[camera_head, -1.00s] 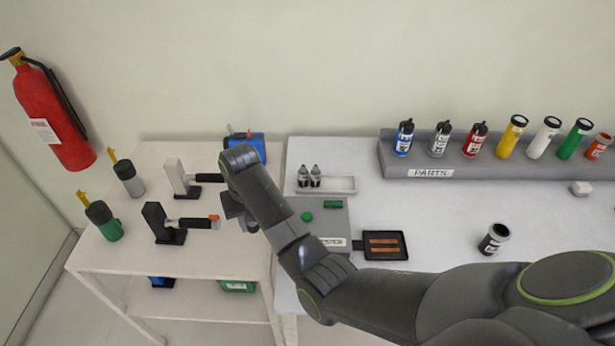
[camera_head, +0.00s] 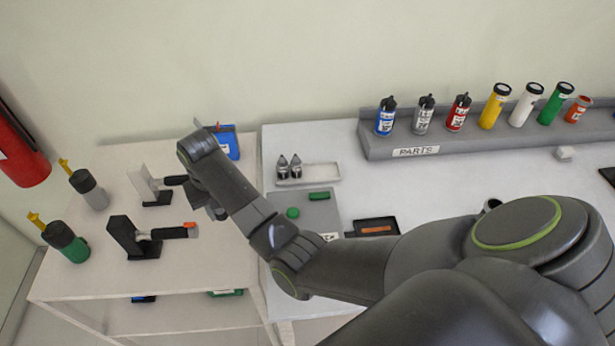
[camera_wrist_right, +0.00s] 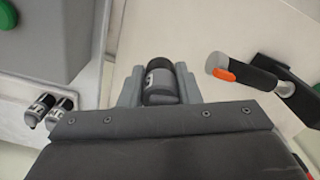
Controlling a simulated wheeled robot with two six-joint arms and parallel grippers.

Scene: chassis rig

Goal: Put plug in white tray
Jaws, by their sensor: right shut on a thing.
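My right gripper (camera_head: 216,211) hangs over the right side of the left table, close to the two toggle clamps. In the right wrist view it is shut on a dark grey and black plug (camera_wrist_right: 160,84) with a white label. The head view hides this plug behind my wrist. The small white tray (camera_head: 325,173) lies on the right table, right of my gripper and apart from it. Two similar plugs (camera_head: 289,166) stand at its left end, and they also show in the wrist view (camera_wrist_right: 48,110). My left gripper is not in view.
The black clamp (camera_head: 125,236) with an orange-tipped handle and the white clamp (camera_head: 145,185) stand left of my gripper. A blue bin (camera_head: 228,143) is behind it. A grey tester (camera_head: 318,215) sits in front of the tray. The grey parts rack (camera_head: 375,145) stands at the back right.

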